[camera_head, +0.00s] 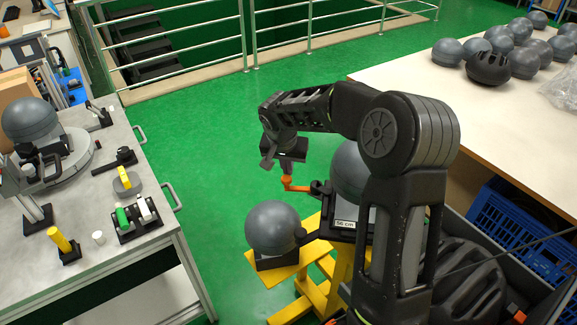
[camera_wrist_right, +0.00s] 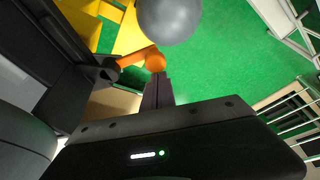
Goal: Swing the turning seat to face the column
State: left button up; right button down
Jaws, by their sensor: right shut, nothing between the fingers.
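My right gripper (camera_head: 284,168) is shut and empty. Its tips are just above the knob of an orange lever (camera_head: 298,187); in the wrist view the fingers (camera_wrist_right: 158,90) point at the orange ball knob (camera_wrist_right: 155,61), close to it, and contact cannot be told. The lever joins a black fitting beside a grey headform (camera_head: 350,175) marked "56 cm", on a yellow stand (camera_head: 338,263). On the left bench, a round grey plate (camera_head: 77,162), seemingly the turning seat, carries a headform (camera_head: 30,119) on a black block. I cannot tell the column for sure. My left gripper is out of view.
A second grey headform (camera_head: 272,228) sits lower on the yellow stand's left side. The left bench (camera_head: 165,230) holds small fixtures. The right table (camera_head: 495,120) bears several headforms and a black helmet (camera_head: 488,68). Green floor lies clear between bench and stand.

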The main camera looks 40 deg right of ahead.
aim_at(283, 179)
jog(key=shift+s+a+f+n+b, duration=0.1)
jog(key=shift+s+a+n+b, duration=0.35)
jog(key=shift+a, duration=0.25)
jog(key=shift+s+a+f+n+b, duration=0.1)
jog(key=shift+s+a+n+b, duration=0.3)
jog(key=shift+a, duration=0.3)
jog(key=s+a+n+t+y+b, duration=0.1)
jog(key=s+a+n, duration=0.4)
jog(key=s, duration=0.5)
jog(key=a+y+b, duration=0.1)
jog(key=a+b, duration=0.1)
jog(key=shift+s+a+r+n, duration=0.15)
jog(key=shift+s+a+n, duration=0.05)
jog(key=shift+a+n, duration=0.2)
jog(key=shift+s, duration=0.1)
